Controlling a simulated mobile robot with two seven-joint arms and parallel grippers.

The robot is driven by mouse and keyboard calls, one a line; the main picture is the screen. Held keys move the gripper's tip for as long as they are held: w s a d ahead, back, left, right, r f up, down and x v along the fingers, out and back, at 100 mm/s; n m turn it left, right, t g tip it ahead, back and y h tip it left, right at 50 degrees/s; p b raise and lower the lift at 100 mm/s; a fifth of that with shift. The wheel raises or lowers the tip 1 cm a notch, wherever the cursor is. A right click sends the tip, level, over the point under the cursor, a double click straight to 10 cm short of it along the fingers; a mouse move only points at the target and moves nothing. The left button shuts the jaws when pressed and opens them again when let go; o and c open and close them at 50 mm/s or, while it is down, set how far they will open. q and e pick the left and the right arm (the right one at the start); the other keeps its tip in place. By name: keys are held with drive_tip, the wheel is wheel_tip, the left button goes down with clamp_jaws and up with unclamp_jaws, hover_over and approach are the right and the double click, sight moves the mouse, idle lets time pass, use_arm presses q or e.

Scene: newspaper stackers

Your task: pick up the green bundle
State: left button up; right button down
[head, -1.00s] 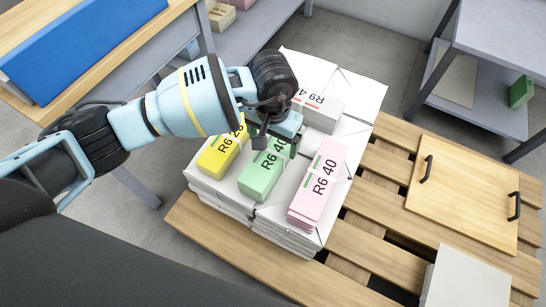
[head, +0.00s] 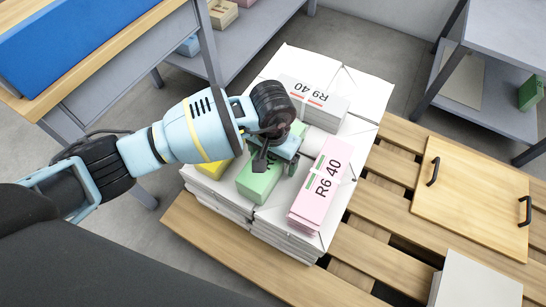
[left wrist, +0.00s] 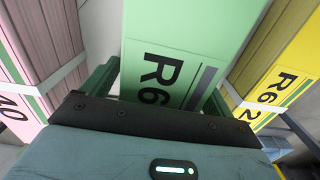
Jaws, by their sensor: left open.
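The green bundle (head: 258,184) lies on a stack of white paper (head: 358,85), between a yellow bundle (head: 213,169) and a pink bundle (head: 320,188). My left gripper (head: 276,163) is open just above the green bundle and hides its middle and label. In the left wrist view the green bundle (left wrist: 205,30), marked "R6", lies between the two open fingers. The pink bundle (left wrist: 45,40) shows at left and the yellow bundle (left wrist: 285,85) at right there. I cannot tell whether the fingers touch the green bundle. My right gripper is not in view.
A white bundle (head: 314,98) lies behind on the same stack. The stack stands on a wooden pallet (head: 375,255), with a handled wooden board (head: 475,195) at its right. Grey shelving (head: 510,50) stands at the back right. A table with a blue panel (head: 70,40) is at upper left.

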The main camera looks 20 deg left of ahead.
use_arm(q)
drive_tip(key=shift+c, duration=0.2)
drive_tip(key=c, duration=1.7)
drive_tip(key=shift+w+r, duration=0.1)
drive_tip(key=shift+r, duration=0.05)
drive_tip(key=shift+c, duration=0.5)
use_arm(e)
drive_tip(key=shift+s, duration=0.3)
